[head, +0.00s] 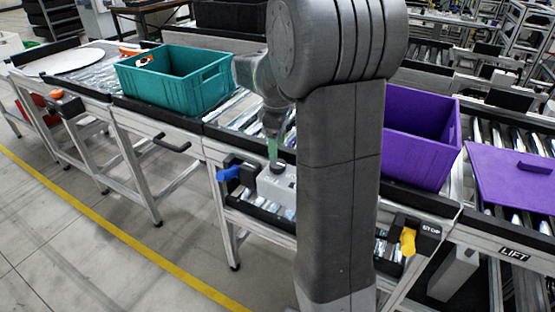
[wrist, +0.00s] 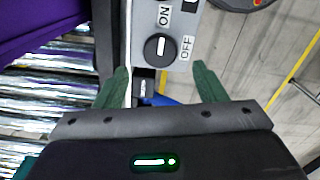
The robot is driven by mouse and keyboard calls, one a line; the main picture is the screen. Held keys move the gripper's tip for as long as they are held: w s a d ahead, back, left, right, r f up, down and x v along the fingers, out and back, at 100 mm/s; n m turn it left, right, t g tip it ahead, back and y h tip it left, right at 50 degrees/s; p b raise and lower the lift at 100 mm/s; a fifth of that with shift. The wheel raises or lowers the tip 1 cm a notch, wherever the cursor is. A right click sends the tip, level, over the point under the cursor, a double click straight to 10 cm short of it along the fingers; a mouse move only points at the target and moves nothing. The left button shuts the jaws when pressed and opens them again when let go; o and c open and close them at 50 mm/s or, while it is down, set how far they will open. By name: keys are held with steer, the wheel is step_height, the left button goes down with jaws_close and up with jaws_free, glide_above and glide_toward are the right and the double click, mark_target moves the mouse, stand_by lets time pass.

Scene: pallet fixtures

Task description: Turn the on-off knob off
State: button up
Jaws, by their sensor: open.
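The on-off knob (wrist: 160,48) is a round black dial with a white line on a light grey box (wrist: 142,18). The line runs up and down the wrist picture, toward the ON label (wrist: 164,14); the OFF label (wrist: 186,47) is to its right. In the head view the knob (head: 277,168) sits on top of the grey box (head: 277,187), partly under my gripper (head: 273,150). In the wrist view my gripper (wrist: 161,72) is open, its green fingers on either side of the knob's lower side, with nothing held. Whether they touch it cannot be told.
A blue lever (head: 228,174) is left of the grey box. A teal crate (head: 170,95) and a purple crate (head: 418,155) stand on the roller conveyors. A yellow lever (head: 407,241) is by the STOP label at right. The floor at left is clear.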

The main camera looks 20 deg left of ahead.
mark_target(278, 163)
step_height(278, 163, down, 6)
steer(key=shift+r, duration=0.15)
steer(key=c, duration=1)
steer(key=shift+o, duration=0.2)
